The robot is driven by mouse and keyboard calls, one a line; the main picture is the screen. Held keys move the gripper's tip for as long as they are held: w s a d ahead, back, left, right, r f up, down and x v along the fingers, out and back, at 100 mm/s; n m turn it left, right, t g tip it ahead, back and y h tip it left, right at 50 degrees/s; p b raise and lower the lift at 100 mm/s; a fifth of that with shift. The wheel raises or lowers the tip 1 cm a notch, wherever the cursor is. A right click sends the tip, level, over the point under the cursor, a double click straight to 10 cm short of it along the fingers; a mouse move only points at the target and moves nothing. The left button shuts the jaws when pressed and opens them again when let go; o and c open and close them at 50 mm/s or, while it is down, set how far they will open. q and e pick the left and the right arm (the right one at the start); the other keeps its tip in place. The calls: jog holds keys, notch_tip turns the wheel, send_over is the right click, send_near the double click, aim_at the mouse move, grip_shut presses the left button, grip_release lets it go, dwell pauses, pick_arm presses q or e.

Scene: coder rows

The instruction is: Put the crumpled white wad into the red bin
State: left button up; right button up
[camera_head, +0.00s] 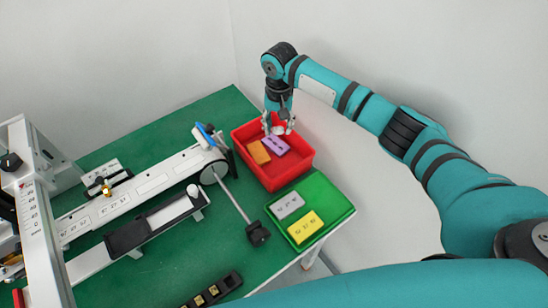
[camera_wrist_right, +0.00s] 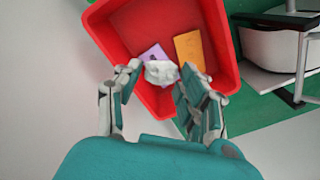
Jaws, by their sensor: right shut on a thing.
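The crumpled white wad (camera_wrist_right: 161,72) is held between the fingers of my right gripper (camera_wrist_right: 158,85), which is shut on it. In the head view my right gripper (camera_head: 279,127) points down at the far end of the red bin (camera_head: 290,177). In the right wrist view the wad shows in front of the red bin (camera_wrist_right: 120,30); its exact height above the bin floor I cannot tell. A purple block (camera_head: 277,145) and an orange block (camera_head: 259,152) lie inside the bin. My left gripper is not in view.
A green tray (camera_head: 335,205) with a grey block (camera_head: 287,205) and a yellow block (camera_head: 306,226) stands in front of the bin. A long white rail device (camera_head: 150,184) lies left on the green table. A black-ended rod (camera_head: 258,233) lies near the tray.

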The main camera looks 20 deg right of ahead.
jog(key=o, duration=0.8)
jog(key=shift+o, duration=0.2)
jog(key=shift+r, duration=0.15)
notch_tip(320, 180, up, 12)
